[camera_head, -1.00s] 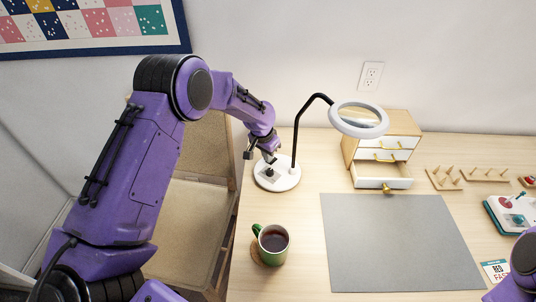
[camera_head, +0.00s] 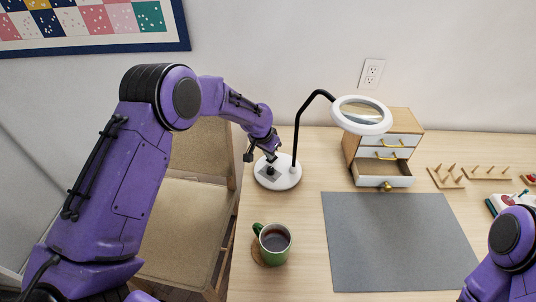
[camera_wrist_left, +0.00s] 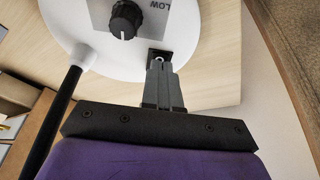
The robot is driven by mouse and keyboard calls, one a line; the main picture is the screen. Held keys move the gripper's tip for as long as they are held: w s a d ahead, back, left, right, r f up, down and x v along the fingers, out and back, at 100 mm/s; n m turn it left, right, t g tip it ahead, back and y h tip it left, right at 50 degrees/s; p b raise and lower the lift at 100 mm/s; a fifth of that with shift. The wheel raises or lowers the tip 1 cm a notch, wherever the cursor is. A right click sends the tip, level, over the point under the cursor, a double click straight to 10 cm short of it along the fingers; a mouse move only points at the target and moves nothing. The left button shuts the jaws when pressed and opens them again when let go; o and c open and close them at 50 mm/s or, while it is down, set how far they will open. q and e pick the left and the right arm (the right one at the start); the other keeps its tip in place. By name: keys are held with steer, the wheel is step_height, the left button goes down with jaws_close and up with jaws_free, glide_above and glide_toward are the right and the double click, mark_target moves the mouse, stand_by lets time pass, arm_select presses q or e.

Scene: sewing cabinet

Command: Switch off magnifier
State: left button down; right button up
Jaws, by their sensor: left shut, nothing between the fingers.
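The magnifier has a round white base (camera_head: 291,178), a black gooseneck (camera_head: 298,125) and a white ring head (camera_head: 347,122) around a lens. I cannot tell whether its ring is lit. In the left wrist view the base (camera_wrist_left: 95,45) carries a black knob (camera_wrist_left: 125,20) on a grey panel marked LOW. My left gripper (camera_head: 271,159) is shut and empty over the base. My right gripper is out of view.
A green mug (camera_head: 262,232) of dark drink stands at the table's front left. A grey mat (camera_head: 395,240) lies to its right. A small wooden drawer cabinet (camera_head: 405,122) with its bottom drawer open stands behind the mat. A chair (camera_head: 185,220) is left of the table.

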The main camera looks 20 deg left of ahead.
arm_select(q)
steer(key=shift+w+d+r, duration=0.1)
steer(key=shift+r, duration=0.05)
steer(key=p+v, duration=0.4)
steer(key=p, duration=0.1)
steer(key=shift+w+r, duration=0.35)
steer(key=shift+r, duration=0.1)
steer(key=shift+s+r+b, duration=0.15)
steer(key=shift+s+b, duration=0.35)
steer(key=shift+b, duration=0.2)
steer(key=s+a+r+b, duration=0.1)
steer(key=s+r, duration=0.3)
steer(key=r, duration=0.3)
steer(key=shift+s+a, duration=0.25)
steer(key=shift+s, duration=0.1)
